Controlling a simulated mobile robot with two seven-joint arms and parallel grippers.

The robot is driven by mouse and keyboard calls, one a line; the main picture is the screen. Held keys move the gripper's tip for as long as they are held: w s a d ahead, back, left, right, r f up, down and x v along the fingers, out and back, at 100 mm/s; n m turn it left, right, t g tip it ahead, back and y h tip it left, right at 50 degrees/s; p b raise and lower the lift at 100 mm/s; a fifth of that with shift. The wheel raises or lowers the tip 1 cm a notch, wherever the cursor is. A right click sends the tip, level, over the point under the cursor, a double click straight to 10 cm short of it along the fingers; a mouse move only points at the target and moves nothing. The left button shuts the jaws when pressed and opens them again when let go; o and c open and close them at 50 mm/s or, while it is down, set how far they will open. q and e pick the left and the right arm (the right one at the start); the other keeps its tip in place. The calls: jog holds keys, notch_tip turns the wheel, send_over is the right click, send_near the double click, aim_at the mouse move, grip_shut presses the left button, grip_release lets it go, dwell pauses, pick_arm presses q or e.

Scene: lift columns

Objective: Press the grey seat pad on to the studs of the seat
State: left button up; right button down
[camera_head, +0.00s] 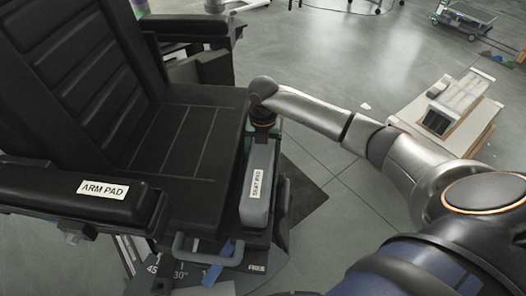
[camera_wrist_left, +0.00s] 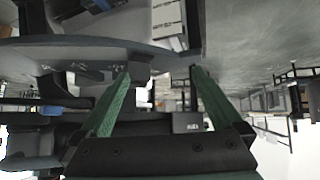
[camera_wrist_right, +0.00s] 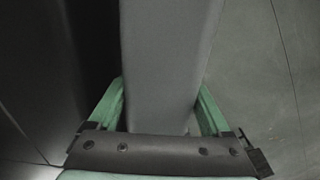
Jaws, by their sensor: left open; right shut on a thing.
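The grey seat pad (camera_head: 258,178), labelled SEAT PAD, lies lengthwise along the right edge of the black seat (camera_head: 185,150) in the head view. My right gripper (camera_head: 262,128) comes down on its far end. In the right wrist view the pad (camera_wrist_right: 165,60) fills the space between the green fingers of my right gripper (camera_wrist_right: 161,90), which is shut on it. The studs are hidden, and I cannot tell whether the pad touches them. My left gripper (camera_wrist_left: 160,75) is open and empty in its wrist view, away from the pad. It is out of the head view.
A black armrest labelled ARM PAD (camera_head: 85,192) stands at the front left, and another armrest (camera_head: 190,25) at the back. A grey loop handle (camera_head: 208,250) is at the seat's front. A low box stack (camera_head: 450,115) stands on the floor at right.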

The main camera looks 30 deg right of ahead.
jog(key=shift+w+f, duration=0.1)
jog(key=shift+f, duration=0.2)
jog(key=shift+f, duration=0.2)
dwell(1.5)
grip_release()
jog(key=shift+f, duration=0.1)
jog(key=shift+r, duration=0.2)
jog(key=shift+r+p, duration=0.7)
jog(key=shift+r, duration=0.05)
jog(key=shift+r, duration=0.2)
jog(key=shift+r+p, duration=2.2)
jog(key=shift+r, duration=0.3)
